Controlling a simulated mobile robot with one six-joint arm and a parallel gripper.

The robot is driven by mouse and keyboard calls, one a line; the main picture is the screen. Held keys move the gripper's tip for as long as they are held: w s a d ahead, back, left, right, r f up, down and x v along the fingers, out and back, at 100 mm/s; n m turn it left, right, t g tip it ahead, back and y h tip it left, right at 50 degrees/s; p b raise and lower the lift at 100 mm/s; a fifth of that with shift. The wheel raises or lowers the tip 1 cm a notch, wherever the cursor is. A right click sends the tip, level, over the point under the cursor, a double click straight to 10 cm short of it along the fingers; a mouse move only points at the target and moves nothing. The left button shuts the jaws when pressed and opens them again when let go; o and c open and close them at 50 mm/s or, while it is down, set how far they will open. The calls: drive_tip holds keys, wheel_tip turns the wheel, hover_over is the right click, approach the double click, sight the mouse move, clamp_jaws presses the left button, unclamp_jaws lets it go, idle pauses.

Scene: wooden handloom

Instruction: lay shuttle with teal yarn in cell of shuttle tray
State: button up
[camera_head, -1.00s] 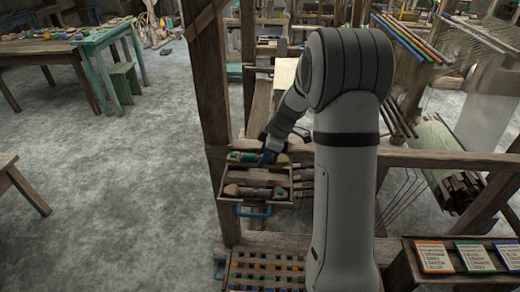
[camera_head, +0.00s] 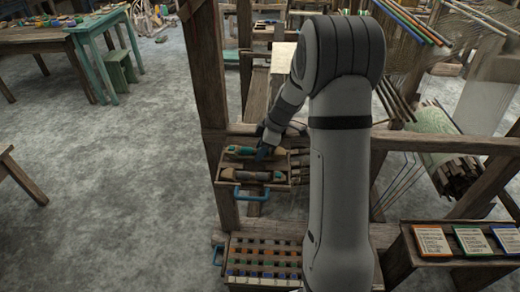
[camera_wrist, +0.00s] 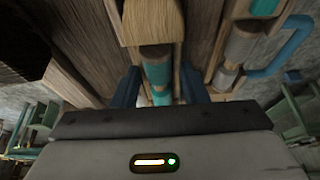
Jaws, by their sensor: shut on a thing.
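The shuttle with teal yarn (camera_head: 240,150) is pale wood and shows at the back of the shuttle tray in the head view. My gripper (camera_head: 264,152) is shut on it near its right part. In the wrist view the shuttle (camera_wrist: 156,66) lies between my two fingers (camera_wrist: 160,92), its teal and grey bands showing. The shuttle tray (camera_head: 219,188) is a shallow wooden box with a blue handle at its front. I cannot tell whether the held shuttle rests on the cell floor or is just above it.
Another shuttle (camera_head: 250,175) lies in the tray's front cell. The blue handle (camera_head: 252,194) sticks out in front; it also shows in the wrist view (camera_wrist: 285,52). A wooden post (camera_head: 208,80) stands left of the tray. A rack of coloured pieces (camera_head: 262,262) is below.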

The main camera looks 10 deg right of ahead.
drive_tip(key=shift+f+b, duration=1.1)
drive_tip(key=shift+b, duration=0.2)
drive_tip(key=shift+r, duration=0.1)
drive_tip(key=o, duration=1.1)
drive_tip(key=shift+o, duration=0.2)
drive_tip(key=shift+b+v, duration=0.4)
drive_tip(key=shift+v, duration=3.5)
